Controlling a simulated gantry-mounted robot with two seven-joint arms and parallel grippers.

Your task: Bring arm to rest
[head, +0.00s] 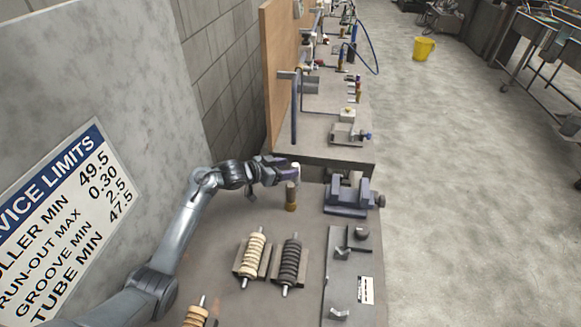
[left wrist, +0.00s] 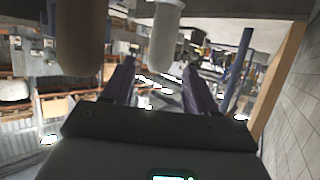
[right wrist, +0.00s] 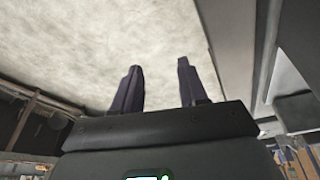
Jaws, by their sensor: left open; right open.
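My left arm comes in from the left in the head view. Its gripper (head: 286,170) is open at the far edge of the bench, right by a white cylinder (head: 296,168) and a brown cylinder (head: 291,196). In the left wrist view the open fingers (left wrist: 147,66) show with nothing clearly held between them. The white cylinder (left wrist: 164,35) and the brown cylinder (left wrist: 82,35) stand just past the fingertips; whether they touch is unclear. My right gripper (right wrist: 157,68) shows only in the right wrist view, open and empty, with pale floor behind it.
The bench (head: 229,217) holds a pale ringed roller (head: 254,254), a dark ringed roller (head: 290,261), a vise (head: 348,195) and a grey plate (head: 338,275) with small parts. A wall sign (head: 68,197) is at left. A yellow bucket (head: 423,49) stands on open floor at right.

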